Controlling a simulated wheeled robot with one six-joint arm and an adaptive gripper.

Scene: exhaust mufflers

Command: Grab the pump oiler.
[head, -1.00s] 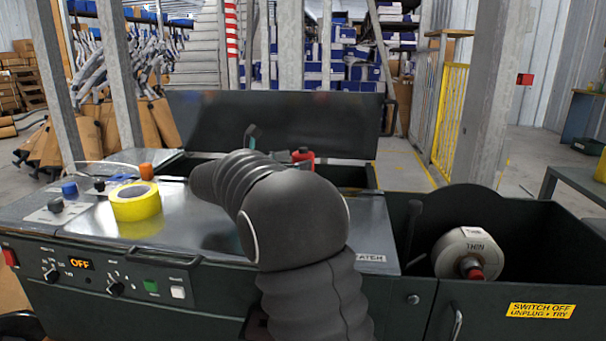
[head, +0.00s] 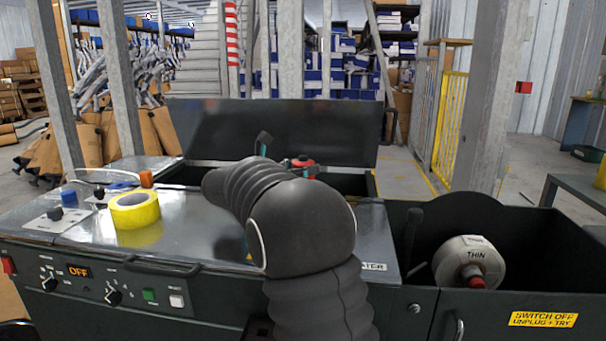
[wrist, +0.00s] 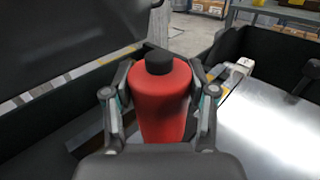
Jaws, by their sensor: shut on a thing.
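The pump oiler (wrist: 163,103) is a red, round-bodied can with a black cap, upright in the middle of the wrist view. My gripper (wrist: 160,88) has one finger on each side of it and is shut on its body. In the head view only the red top of the oiler (head: 301,162) shows, over the open bay behind my arm. My arm hides most of it there. The oiler's base is hidden, and I cannot tell whether it still rests on something.
A dark raised lid (head: 270,125) stands behind the bay. A yellow tape roll (head: 135,210) lies on the metal top at left. A dark bin with a white spool (head: 468,262) is at right. A grey post (head: 483,110) rises behind the bin.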

